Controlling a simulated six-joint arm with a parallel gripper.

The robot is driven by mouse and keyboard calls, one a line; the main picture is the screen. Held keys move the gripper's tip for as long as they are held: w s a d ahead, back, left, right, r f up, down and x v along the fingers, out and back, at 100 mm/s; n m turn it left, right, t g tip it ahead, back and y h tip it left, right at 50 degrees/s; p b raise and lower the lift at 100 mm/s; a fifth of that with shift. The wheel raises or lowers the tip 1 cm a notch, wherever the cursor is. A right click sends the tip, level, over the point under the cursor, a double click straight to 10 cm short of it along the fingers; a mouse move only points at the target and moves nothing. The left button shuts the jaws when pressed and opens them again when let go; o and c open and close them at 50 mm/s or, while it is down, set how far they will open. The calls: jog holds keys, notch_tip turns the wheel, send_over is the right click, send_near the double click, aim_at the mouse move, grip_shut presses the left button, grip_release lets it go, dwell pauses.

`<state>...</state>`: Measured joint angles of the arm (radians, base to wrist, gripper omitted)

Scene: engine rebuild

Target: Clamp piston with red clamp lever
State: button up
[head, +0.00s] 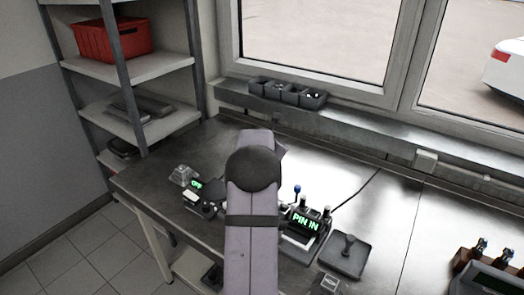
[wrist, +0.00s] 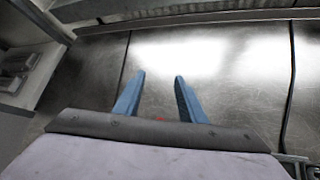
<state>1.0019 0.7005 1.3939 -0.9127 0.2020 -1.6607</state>
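My gripper (wrist: 159,76) shows in the wrist view as two blue fingers spread apart with nothing between them, above the bare metal bench. In the head view my arm covers the middle of the bench and hides the gripper. A fixture with a green "PIN IN" display (head: 305,221) stands just right of my arm, with a blue-knobbed lever (head: 297,190) at its back. Its left part is hidden behind my arm. I cannot make out the piston or a red clamp lever in the head view. A tiny reddish spot shows between the finger bases in the wrist view.
A small device with a green display (head: 196,184) stands left of my arm. A dark tray (head: 345,262) lies right of the fixture. A rack with dark-handled items (head: 492,270) is at the far right. Small bins (head: 288,93) sit on the window ledge. The bench behind the fixture is clear.

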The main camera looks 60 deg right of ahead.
jog(key=a+m+y, duration=0.3)
jog(key=m, duration=1.1)
jog(key=a+f+m+g+y, duration=0.1)
jog(key=a+m+y, duration=0.2)
jog(key=m, duration=1.1)
jog(key=shift+a+m+g, duration=0.3)
jog(key=shift+a+m, duration=0.1)
jog(key=shift+a, duration=0.05)
jog(key=shift+f, duration=0.15)
jog(key=shift+p+x, duration=1.45)
jog(key=shift+x, duration=2.15)
grip_shut()
